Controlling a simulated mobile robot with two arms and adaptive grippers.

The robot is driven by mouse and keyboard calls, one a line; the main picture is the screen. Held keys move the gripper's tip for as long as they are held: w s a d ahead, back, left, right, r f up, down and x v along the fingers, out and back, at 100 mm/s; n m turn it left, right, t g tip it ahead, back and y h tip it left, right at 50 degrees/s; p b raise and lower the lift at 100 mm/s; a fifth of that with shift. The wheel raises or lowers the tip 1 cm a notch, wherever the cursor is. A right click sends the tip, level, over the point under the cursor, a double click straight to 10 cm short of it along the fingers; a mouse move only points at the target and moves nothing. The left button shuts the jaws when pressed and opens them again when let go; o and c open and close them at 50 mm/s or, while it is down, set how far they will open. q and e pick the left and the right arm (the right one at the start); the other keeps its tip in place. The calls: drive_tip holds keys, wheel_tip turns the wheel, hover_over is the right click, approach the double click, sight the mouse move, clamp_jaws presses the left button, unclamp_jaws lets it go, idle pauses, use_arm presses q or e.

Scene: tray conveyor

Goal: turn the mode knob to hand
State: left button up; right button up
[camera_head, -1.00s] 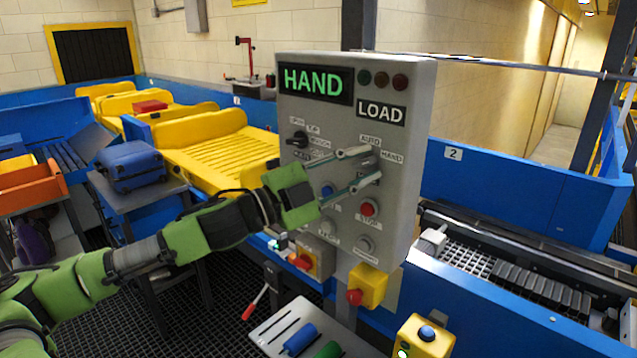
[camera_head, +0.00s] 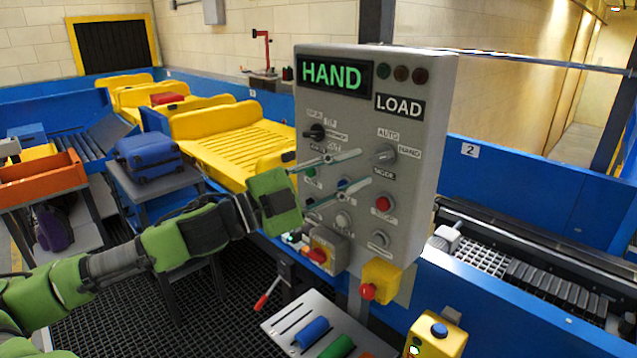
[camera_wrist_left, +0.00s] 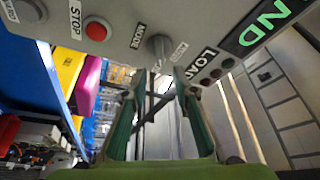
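The grey mode knob (camera_head: 383,154) is on the control panel, between the AUTO label above and the HAND label to its right. Its handle appears tilted towards HAND. The panel display (camera_head: 335,75) reads HAND in green. My left gripper (camera_head: 364,167) is open and empty, its two fingers apart and just left of the knob, not closed on it. In the left wrist view the knob (camera_wrist_left: 159,47) shows beyond the gap between the fingertips (camera_wrist_left: 160,76), clear of them. My right gripper is not in view.
The panel (camera_head: 432,110) also carries a black selector (camera_head: 315,132), a red STOP button (camera_head: 383,203) and other buttons. A yellow box with a red button (camera_head: 368,291) is below it. A blue suitcase (camera_head: 148,160) stands on a stand at left.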

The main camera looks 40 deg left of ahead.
use_arm(q)
drive_tip(key=shift+v, duration=2.9)
